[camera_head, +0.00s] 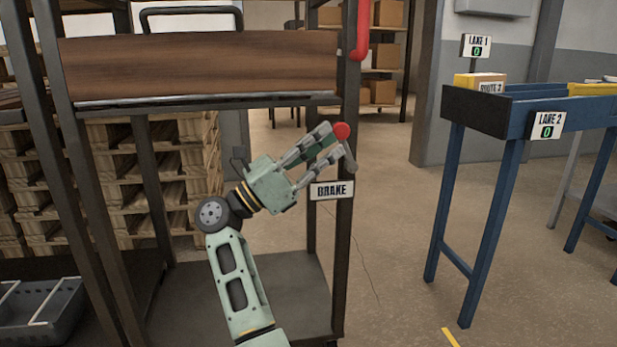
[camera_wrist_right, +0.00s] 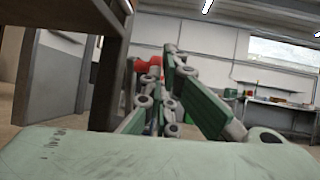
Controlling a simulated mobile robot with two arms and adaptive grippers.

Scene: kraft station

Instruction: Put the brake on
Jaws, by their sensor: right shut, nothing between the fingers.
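The brake lever has a red knob (camera_head: 341,131) and a grey arm (camera_head: 349,158) on the right front post of the cart (camera_head: 345,250). A white sign reading BRAKE (camera_head: 331,190) is fixed below it. My right gripper (camera_head: 332,140) reaches up from below, its fingertips right at the red knob. Its fingers are shut with nothing held between them; whether they touch the knob I cannot tell. In the right wrist view the red knob (camera_wrist_right: 149,68) shows just beyond the fingers (camera_wrist_right: 160,95), partly hidden by them. My left gripper is not in view.
The cart has a brown upper shelf (camera_head: 200,65) and a dark lower deck (camera_head: 290,290). A grey crate (camera_head: 40,310) sits at the lower left, with pallets (camera_head: 130,170) behind. Blue lane stands (camera_head: 490,200) are at the right. The floor between is clear.

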